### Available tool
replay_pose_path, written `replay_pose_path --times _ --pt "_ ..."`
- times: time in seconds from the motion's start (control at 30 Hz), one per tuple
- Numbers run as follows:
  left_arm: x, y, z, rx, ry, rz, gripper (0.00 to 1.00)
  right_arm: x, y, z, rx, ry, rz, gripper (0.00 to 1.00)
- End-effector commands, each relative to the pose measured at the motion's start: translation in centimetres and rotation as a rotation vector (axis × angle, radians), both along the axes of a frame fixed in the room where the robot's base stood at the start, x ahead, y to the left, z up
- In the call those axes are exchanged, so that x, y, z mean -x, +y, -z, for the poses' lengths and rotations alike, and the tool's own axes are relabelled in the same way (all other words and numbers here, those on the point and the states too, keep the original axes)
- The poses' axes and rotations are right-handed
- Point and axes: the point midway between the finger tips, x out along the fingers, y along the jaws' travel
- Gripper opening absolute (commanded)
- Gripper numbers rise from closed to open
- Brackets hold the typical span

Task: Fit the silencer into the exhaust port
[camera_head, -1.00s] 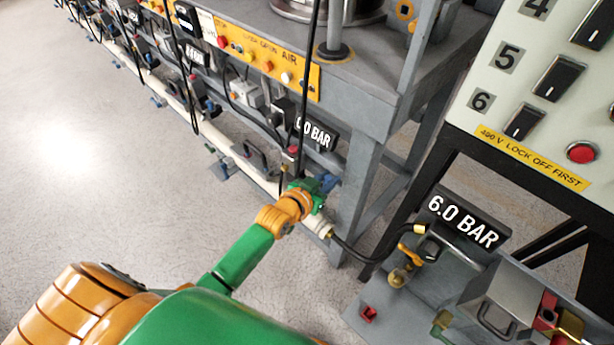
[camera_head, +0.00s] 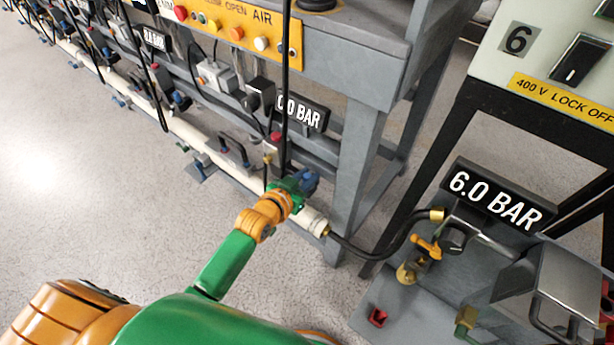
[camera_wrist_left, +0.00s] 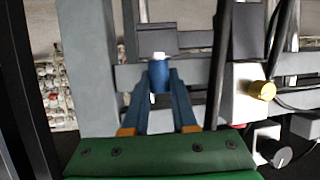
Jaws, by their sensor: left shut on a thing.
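My left gripper (camera_head: 298,183) is beside the pipe run under the bench in the head view. In the left wrist view its two blue fingers (camera_wrist_left: 160,90) are shut on a small blue cylinder with a white end (camera_wrist_left: 159,72), which looks like the silencer. In the head view the cylinder cannot be told apart from the blue fingers. The exhaust port cannot be made out for certain; the cylinder's white end points away from my wrist, toward grey framework. Whether it touches anything there cannot be told. My right gripper is not in view.
A white pipe (camera_head: 235,172) runs along the bench's lower side, with a black hose (camera_head: 365,252) leading to the 6.0 BAR unit (camera_head: 496,196). A black cable (camera_head: 285,90) hangs close by my gripper. A bench leg (camera_head: 352,170) stands right of it. Floor (camera_head: 100,190) at left is clear.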

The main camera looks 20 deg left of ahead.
Motion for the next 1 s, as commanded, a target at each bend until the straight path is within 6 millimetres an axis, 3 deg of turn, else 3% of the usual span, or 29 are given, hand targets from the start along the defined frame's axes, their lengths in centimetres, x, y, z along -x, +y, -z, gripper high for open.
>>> replay_pose_path --times 0.03,0.13,0.5,0.9,1.0 --pt "0.0 0.0 0.1 0.000 0.000 0.000 0.31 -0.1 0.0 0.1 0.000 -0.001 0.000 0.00" --pt "0.0 0.0 0.0 0.000 0.000 0.000 0.56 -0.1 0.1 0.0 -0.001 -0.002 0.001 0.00" --pt "0.3 0.1 -0.6 0.000 0.000 0.000 0.56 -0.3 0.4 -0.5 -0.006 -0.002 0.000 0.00" --pt "8.9 1.9 -4.3 -0.001 0.003 0.001 0.56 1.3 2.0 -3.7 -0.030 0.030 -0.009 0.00" --pt "10.2 2.2 -4.7 0.000 0.002 0.000 0.56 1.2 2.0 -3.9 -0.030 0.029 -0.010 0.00"
